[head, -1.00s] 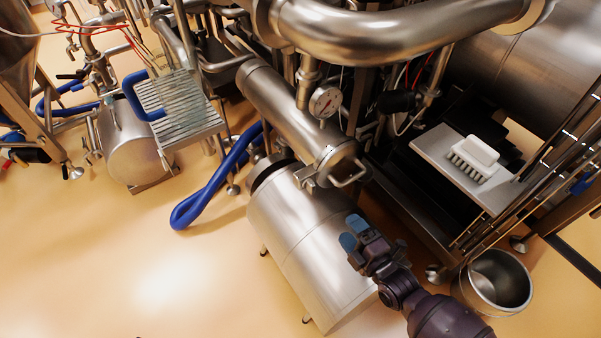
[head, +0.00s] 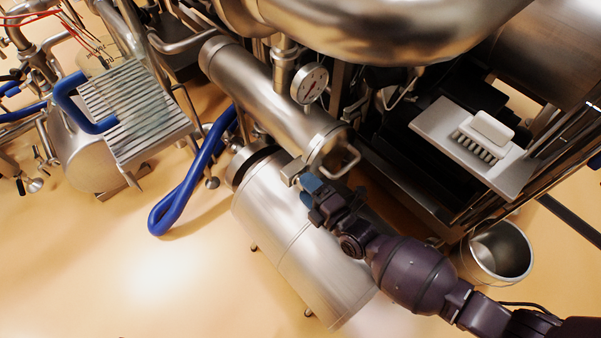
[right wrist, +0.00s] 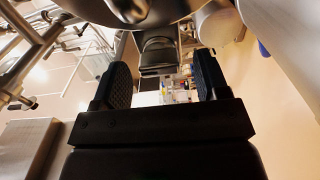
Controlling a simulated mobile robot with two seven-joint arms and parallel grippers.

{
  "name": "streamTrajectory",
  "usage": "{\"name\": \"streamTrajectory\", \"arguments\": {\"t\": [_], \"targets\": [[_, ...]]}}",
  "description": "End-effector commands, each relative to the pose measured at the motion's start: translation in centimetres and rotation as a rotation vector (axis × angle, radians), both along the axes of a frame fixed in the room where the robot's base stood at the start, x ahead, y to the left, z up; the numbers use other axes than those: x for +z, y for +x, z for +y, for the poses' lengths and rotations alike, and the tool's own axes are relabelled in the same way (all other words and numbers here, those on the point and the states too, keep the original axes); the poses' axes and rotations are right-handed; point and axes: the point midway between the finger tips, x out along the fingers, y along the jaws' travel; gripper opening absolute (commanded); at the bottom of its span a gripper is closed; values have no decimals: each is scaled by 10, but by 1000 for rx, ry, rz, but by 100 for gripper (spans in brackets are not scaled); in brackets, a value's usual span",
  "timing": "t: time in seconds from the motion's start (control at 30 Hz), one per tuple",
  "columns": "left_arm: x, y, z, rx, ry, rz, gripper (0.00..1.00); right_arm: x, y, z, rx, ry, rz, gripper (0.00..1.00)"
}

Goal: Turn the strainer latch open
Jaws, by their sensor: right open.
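The strainer is a steel tube (head: 262,90) sloping down to a round end with a loop handle (head: 347,163). A small metal block at the lower left of that end, which looks like the latch (head: 292,171), sits close to my right gripper (head: 309,187). In the right wrist view, the open fingers (right wrist: 163,85) stand either side of a grey block (right wrist: 157,55), apparently the same latch, ahead of the fingertips. I cannot tell whether they touch it. My left gripper is not in view.
A steel drum (head: 300,245) lies just below the gripper. A pressure gauge (head: 309,84) stands above the tube. A white brush (head: 484,135) lies on a tray (head: 436,115) at right, above a steel bucket (head: 497,252). A blue hose (head: 190,180) loops at left.

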Motion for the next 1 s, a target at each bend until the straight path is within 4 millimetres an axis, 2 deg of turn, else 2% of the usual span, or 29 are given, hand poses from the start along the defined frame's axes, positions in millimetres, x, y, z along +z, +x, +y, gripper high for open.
{"name": "streamTrajectory", "arguments": {"t": [0.5, 0.8, 1.0], "targets": [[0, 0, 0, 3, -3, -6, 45, 0, 1, 6, 0, 1, 1, 67], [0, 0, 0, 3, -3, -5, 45, 0, 1, 6, -1, 1, 1, 21], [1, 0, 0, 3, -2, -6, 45, 1, 1, 6, -1, 21, 15, 19]]}}
